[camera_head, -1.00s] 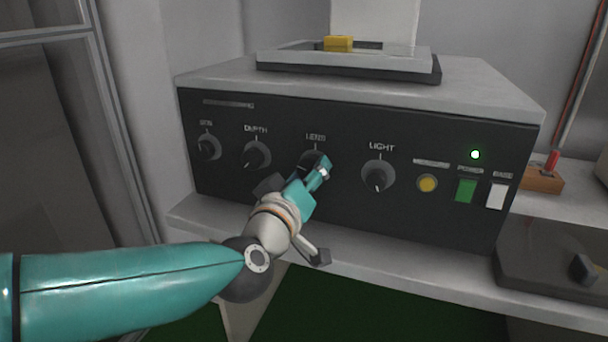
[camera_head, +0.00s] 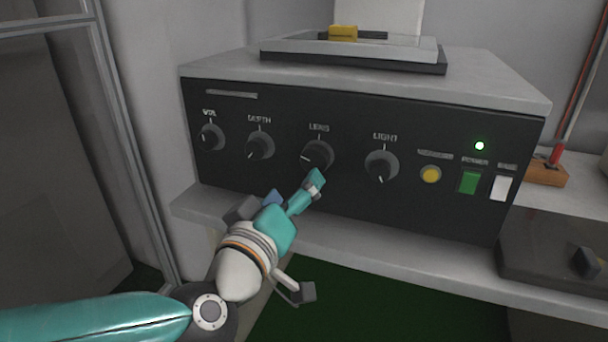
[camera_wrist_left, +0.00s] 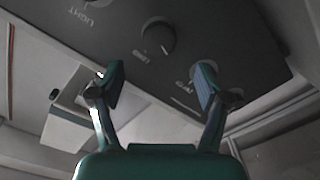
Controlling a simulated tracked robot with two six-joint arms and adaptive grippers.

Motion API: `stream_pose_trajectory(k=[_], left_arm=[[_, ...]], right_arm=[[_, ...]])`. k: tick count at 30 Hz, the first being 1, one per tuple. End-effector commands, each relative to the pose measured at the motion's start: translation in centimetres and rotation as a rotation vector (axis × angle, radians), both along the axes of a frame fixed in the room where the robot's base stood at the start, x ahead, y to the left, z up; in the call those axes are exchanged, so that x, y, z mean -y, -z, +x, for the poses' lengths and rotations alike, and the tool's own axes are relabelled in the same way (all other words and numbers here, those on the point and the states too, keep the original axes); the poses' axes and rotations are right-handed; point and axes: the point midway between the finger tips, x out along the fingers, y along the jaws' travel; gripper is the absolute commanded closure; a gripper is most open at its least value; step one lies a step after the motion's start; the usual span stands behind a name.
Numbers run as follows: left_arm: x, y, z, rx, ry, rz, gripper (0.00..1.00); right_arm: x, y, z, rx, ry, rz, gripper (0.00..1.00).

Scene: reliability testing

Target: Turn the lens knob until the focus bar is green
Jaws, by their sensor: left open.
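The lens knob (camera_head: 317,156) is a round black dial under the word LENS on the dark front panel. It also shows in the left wrist view (camera_wrist_left: 158,37), with a light pointer mark. My left gripper (camera_head: 294,190) is just below and in front of this knob, apart from it. In the left wrist view its two fingers (camera_wrist_left: 160,80) are spread wide with nothing between them, and the knob lies beyond the gap. No focus bar with a green fill can be made out in these views. My right gripper is not in view.
The depth knob (camera_head: 259,146) and light knob (camera_head: 381,166) flank the lens knob. A yellow button (camera_head: 431,174), green power switch (camera_head: 469,182) and white switch (camera_head: 501,188) are at the right. The shelf (camera_head: 400,253) runs below the panel. A green light (camera_head: 479,146) is lit.

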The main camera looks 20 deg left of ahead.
Motion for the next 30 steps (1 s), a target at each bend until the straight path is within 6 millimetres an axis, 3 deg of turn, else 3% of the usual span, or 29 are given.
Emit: stream_pose_trajectory(k=[3,9,30], left_arm=[[0.0,-0.1,-2.0,0.003,0.001,-0.002,0.24],[-0.1,0.0,-3.4,0.001,-0.001,0.000,0.24],[-0.2,0.1,-3.5,-0.001,-0.001,0.000,0.24]], right_arm=[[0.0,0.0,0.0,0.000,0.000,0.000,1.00],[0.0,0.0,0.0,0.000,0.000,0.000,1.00],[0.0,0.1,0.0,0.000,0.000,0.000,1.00]])
